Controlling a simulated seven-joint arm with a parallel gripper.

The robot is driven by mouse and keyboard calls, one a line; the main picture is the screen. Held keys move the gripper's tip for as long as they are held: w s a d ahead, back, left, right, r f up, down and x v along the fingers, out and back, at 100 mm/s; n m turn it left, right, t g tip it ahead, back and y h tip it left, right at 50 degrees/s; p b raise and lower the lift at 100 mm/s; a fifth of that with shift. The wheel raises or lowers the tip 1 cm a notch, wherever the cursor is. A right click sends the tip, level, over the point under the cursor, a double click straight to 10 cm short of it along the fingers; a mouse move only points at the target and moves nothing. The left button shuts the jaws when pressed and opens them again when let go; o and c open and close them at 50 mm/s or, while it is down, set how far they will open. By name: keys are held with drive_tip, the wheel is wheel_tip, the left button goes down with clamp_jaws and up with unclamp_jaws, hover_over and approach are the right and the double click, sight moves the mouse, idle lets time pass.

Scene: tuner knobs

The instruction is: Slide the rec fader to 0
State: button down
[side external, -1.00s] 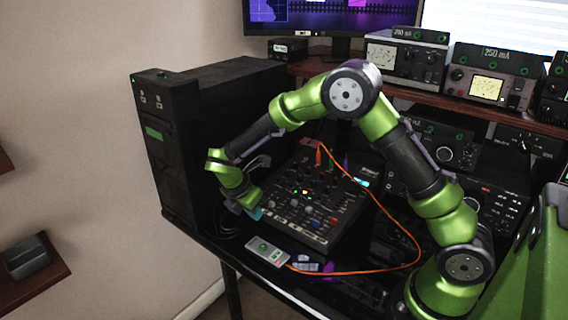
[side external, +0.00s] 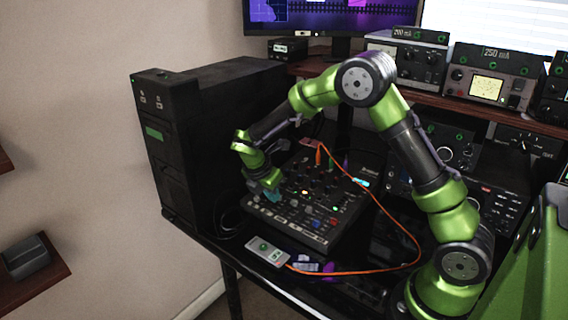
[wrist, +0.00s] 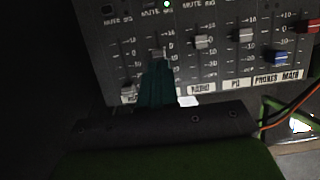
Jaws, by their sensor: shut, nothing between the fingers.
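The mixer (side external: 300,215) lies on the desk, and its row of faders shows in the wrist view. My gripper (wrist: 157,64) is shut and empty, with its teal fingers over the second fader from the left. That fader's grey cap (wrist: 158,52) is right at the fingertips, close to the 0 mark; whether they touch is unclear. The leftmost fader cap (wrist: 128,88) sits low on its scale. The fingers hide labels under the left faders, and I cannot read "rec" on any. In the side view my gripper (side external: 271,195) is over the mixer's left part.
To the right are the radio (wrist: 203,41) and PC (wrist: 243,35) fader caps, a blue cap (wrist: 281,58) and a red cap (wrist: 307,27). An orange cable (side external: 415,245) loops right of the mixer. A black computer tower (side external: 200,130) stands close on the left.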

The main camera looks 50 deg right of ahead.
idle(0.3)
drive_tip(key=a, duration=0.4)
drive_tip(key=shift+a, duration=0.15)
drive_tip(key=a+f+v, duration=0.1)
drive_tip(key=v, duration=0.9)
drive_tip(key=x, duration=0.9)
drive_tip(key=shift+f, duration=0.15)
drive_tip(key=d, duration=0.2)
drive_tip(key=shift+d, duration=1.1)
